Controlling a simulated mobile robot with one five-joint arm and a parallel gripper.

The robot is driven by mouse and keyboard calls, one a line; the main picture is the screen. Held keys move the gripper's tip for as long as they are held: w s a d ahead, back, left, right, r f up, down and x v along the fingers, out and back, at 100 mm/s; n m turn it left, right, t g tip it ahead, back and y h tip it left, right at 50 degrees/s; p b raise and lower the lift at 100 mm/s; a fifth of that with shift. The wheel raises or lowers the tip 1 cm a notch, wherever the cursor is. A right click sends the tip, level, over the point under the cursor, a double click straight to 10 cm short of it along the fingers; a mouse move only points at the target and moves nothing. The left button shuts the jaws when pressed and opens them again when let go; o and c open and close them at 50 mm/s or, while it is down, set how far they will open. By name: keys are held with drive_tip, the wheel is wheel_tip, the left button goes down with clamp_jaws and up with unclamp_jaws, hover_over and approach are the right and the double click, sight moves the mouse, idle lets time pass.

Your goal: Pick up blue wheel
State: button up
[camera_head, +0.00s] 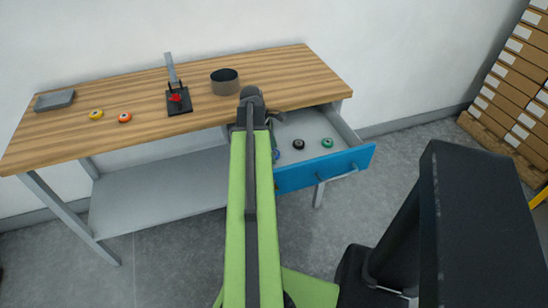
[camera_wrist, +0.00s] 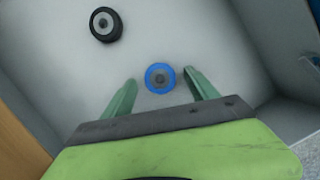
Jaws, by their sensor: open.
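The blue wheel (camera_wrist: 160,78) lies on the floor of the open drawer. In the wrist view it is a blue ring with a grey hub, between the tips of my two fingers and apart from both. My gripper (camera_wrist: 163,88) is open and empty, with green fingers either side of the wheel. I cannot tell its exact height above the wheel. In the head view my arm covers most of the wheel, and a bit of blue (camera_head: 276,155) shows at the arm's right edge.
A black wheel (camera_wrist: 105,25) lies near the blue one. A green wheel (camera_head: 327,143) is farther right in the blue-fronted drawer (camera_head: 345,163). On the wooden table stand a dark pot (camera_head: 225,84), a black-based device (camera_head: 178,102), yellow (camera_head: 96,115) and orange (camera_head: 125,118) wheels, and a grey tray (camera_head: 54,100).

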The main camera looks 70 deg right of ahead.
drive_tip(key=c, duration=1.4)
drive_tip(key=shift+c, duration=0.2)
